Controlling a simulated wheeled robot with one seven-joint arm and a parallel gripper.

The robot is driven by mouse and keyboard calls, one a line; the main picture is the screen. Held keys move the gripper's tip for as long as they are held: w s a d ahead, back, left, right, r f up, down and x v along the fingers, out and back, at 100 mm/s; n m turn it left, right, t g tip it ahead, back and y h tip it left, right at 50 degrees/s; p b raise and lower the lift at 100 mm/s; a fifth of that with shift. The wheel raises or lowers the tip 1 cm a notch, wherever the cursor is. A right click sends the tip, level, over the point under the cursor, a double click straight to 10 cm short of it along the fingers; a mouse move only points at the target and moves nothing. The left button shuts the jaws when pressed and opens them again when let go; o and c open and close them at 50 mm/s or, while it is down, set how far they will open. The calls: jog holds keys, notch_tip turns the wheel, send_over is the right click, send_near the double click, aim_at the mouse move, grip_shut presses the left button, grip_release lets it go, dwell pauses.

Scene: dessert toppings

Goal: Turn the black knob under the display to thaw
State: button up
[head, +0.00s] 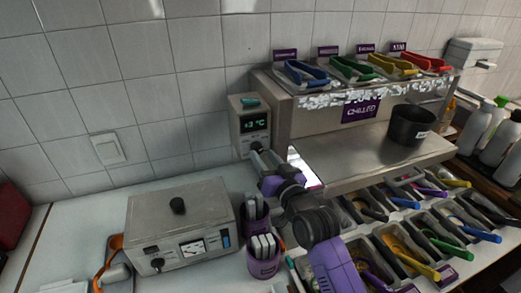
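A grey control box (240,140) stands against the tiled wall, left of the chilled counter. Its small display (255,124) reads about +3 °C in green. Under the display is the black knob (256,146), mostly hidden behind my fingers, so its pointer and any thaw mark cannot be read. My gripper (260,156) reaches up from the lower right, with its grey fingers at or just in front of the knob. I cannot tell whether they touch it or how far apart they are.
A metal box (180,215) with a lid knob, a dial and another black knob sits on the left counter. Purple cups (263,262) stand beside my arm. The chilled unit's steel shelf (360,160) and topping trays with coloured utensils lie to the right.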

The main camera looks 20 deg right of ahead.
aim_at(257, 148)
jog(key=shift+w+a, duration=0.15)
jog(key=shift+w, duration=1.25)
grip_shut()
jog(key=shift+m, duration=0.3)
jog(key=m, duration=0.5)
jog(key=m+p, duration=0.1)
jog(key=m, duration=0.2)
jog(key=m+h+p, duration=0.1)
jog(key=m, duration=0.2)
jog(key=shift+f+m+t+p, duration=0.1)
jog(key=shift+m+t+p, duration=0.2)
jog(key=shift+t+p, duration=0.1)
jog(key=shift+m, duration=0.3)
